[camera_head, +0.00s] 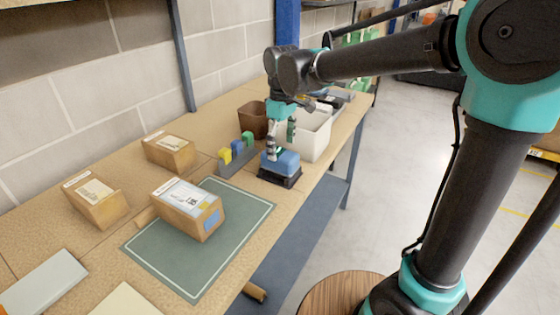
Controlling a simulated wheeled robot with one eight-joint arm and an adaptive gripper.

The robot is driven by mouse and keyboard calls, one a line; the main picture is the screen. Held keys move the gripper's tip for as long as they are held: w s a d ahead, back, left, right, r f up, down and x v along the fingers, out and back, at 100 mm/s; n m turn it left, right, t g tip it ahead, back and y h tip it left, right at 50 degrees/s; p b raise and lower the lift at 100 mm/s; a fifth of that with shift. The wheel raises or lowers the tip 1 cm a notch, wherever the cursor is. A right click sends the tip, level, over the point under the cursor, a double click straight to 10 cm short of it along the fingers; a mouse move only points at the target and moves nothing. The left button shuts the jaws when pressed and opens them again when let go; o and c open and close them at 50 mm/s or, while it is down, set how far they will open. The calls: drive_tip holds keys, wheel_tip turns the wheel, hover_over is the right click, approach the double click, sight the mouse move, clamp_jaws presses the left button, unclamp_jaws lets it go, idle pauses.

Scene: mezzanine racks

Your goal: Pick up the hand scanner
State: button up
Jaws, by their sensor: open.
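My gripper (281,147) is at the back half of the bench, pointing down with its fingers apart. It is just above and partly in front of a blue rounded thing on a black base (285,172), near the bench's front edge. This may be the hand scanner, but its shape is too small to be sure. I see nothing held between the fingers. I cannot tell whether the fingertips touch the blue thing. Part of the blue thing's top is hidden behind a finger.
A white bin (314,138) stands close behind the gripper, with a brown bin (253,118) to its left. A small rack (237,161) with yellow, blue and green pieces is beside the blue thing. A carton (190,207) sits on the green mat (190,267); more cartons (169,150) stand left.

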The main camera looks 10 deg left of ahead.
sight(280, 153)
drive_tip(key=shift+a+f, duration=0.2)
drive_tip(key=shift+f, duration=2.2)
drive_tip(key=shift+f, duration=0.2)
drive_tip(key=c, duration=1.5)
